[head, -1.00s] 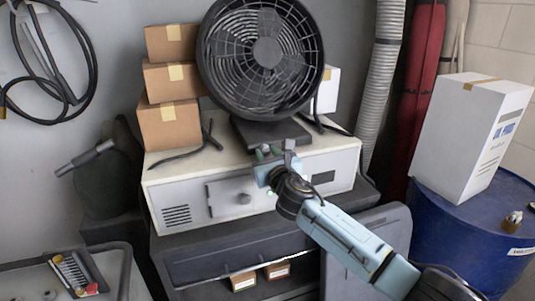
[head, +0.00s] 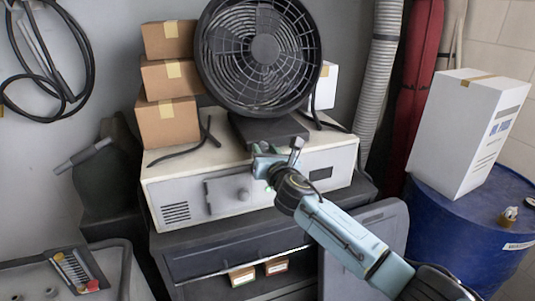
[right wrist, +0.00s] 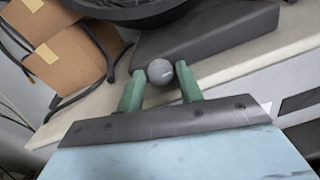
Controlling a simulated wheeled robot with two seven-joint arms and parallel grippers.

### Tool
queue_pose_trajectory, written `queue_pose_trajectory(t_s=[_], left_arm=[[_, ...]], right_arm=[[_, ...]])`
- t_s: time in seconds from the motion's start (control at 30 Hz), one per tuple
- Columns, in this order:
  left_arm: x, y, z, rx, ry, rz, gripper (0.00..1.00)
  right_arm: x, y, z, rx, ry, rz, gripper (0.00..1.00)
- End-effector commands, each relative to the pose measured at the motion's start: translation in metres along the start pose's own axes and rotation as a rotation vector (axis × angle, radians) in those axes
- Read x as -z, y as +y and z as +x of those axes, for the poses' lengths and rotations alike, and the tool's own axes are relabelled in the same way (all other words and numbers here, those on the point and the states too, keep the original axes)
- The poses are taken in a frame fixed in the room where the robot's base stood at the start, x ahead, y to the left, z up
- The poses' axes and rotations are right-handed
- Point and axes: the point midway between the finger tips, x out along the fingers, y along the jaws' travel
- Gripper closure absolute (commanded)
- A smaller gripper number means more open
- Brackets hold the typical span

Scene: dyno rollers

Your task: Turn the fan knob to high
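The fan (head: 264,48) is black and round with a wire grille, on a dark base (head: 285,131) on top of the light cabinet. The fan knob (right wrist: 160,71) is a small grey round piece in the right wrist view, at the front of the base. My right gripper (head: 277,146) is in front of the fan base. In the head view my gripper hides the knob. My left gripper is not in view.
Stacked cardboard boxes (head: 168,80) stand left of the fan. The light cabinet (head: 190,190) has a small door with its own knob. A white box (head: 463,135) stands on a blue drum (head: 465,235) at the right. Black cables lie beside the fan base.

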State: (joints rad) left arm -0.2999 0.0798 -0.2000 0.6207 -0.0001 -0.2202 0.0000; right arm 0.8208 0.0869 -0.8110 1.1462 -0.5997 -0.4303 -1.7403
Motion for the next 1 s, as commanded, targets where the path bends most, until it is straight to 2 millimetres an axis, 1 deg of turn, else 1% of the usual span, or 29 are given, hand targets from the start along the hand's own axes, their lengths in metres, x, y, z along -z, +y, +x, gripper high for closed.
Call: queue_pose_trajectory(t_s=[0.13, 0.27, 0.5, 0.8, 1.0], left_arm=[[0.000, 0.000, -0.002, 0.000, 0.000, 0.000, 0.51], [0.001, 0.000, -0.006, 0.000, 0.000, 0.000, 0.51], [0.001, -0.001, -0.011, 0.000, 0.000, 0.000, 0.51], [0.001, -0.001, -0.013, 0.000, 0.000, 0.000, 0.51], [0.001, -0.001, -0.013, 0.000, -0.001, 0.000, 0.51]], right_arm=[[0.000, -0.001, -0.006, 0.002, 0.000, -0.001, 0.64], [-0.001, -0.001, -0.019, 0.001, 0.000, -0.001, 0.64], [0.000, -0.001, -0.055, -0.001, 0.001, -0.001, 0.64], [0.001, -0.001, -0.104, 0.000, 0.002, -0.001, 0.64], [0.000, 0.000, -0.126, 0.000, 0.001, 0.000, 0.64]])
